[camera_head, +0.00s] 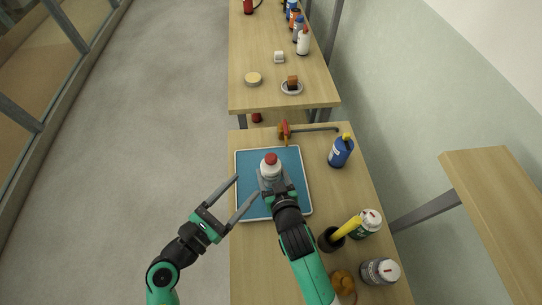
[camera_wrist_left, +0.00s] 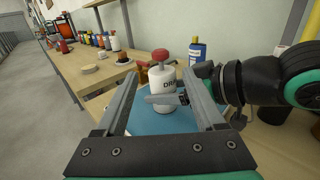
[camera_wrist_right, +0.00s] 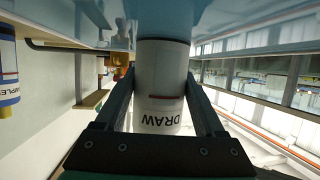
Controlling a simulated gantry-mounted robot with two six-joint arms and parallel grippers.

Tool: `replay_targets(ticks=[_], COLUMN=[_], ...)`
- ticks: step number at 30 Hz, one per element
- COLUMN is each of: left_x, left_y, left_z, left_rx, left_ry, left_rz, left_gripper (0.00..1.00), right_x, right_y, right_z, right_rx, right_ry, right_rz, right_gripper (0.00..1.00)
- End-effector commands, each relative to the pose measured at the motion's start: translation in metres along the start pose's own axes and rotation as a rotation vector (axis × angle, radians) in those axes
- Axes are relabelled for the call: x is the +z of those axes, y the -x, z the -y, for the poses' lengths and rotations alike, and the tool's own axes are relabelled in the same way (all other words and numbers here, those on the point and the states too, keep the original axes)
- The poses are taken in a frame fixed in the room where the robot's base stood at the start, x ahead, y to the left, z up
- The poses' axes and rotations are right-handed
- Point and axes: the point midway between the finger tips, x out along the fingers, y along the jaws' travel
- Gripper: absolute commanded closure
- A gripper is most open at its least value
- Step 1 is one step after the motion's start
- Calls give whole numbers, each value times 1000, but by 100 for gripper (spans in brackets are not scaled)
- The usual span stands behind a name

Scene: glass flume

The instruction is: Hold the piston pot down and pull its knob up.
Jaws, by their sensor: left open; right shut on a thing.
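The piston pot (camera_head: 270,172) is a white cylinder with a red knob (camera_head: 271,159) on top. It stands upright on the blue tray (camera_head: 250,208) and also shows in the left wrist view (camera_wrist_left: 163,92), with dark lettering starting "DR". My right gripper (camera_head: 272,184) is shut on the pot's body; the right wrist view shows the white wall (camera_wrist_right: 160,85), lettered "DRAW", between both fingers. My left gripper (camera_head: 237,199) is open and empty, to the left of the pot and apart from it. In the left wrist view the red knob (camera_wrist_left: 160,55) sits ahead, between the open fingers.
A blue bottle (camera_head: 341,151) stands right of the tray, with a red-handled valve (camera_head: 284,130) behind it. Space left of the tray is open beyond the table edge.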

Motion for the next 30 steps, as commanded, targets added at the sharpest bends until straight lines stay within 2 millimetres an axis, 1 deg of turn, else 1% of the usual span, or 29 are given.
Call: replay_targets(ticks=[2, 5, 12, 15, 18, 22, 29, 30], left_x=[1, 1, 1, 1, 1, 0, 0, 0], left_y=[-7, -24, -79, -98, -111, -118, -119, -119], left_z=[0, 1, 1, 1, 1, 0, 0, 0], left_rx=[-2, -4, -4, -4, -3, -1, -1, -1], left_ry=[-1, -2, 0, -1, -1, -1, -2, -2], left_rz=[1, 0, 0, 0, 0, 0, 0, 0], left_gripper=[29, 29, 29, 29, 29, 29, 29, 36], right_x=[0, 0, 0, 0, 0, 0, 0, 0], right_y=[0, 0, 0, 0, 0, 0, 0, 0], right_z=[0, 0, 0, 0, 0, 0, 0, 0], right_rx=[0, 0, 0, 0, 0, 0, 0, 0], right_ry=[0, 0, 0, 0, 0, 0, 0, 0], right_rz=[0, 0, 0, 0, 0, 0, 0, 0], right_gripper=[93, 93, 93, 93, 93, 93, 93, 93])
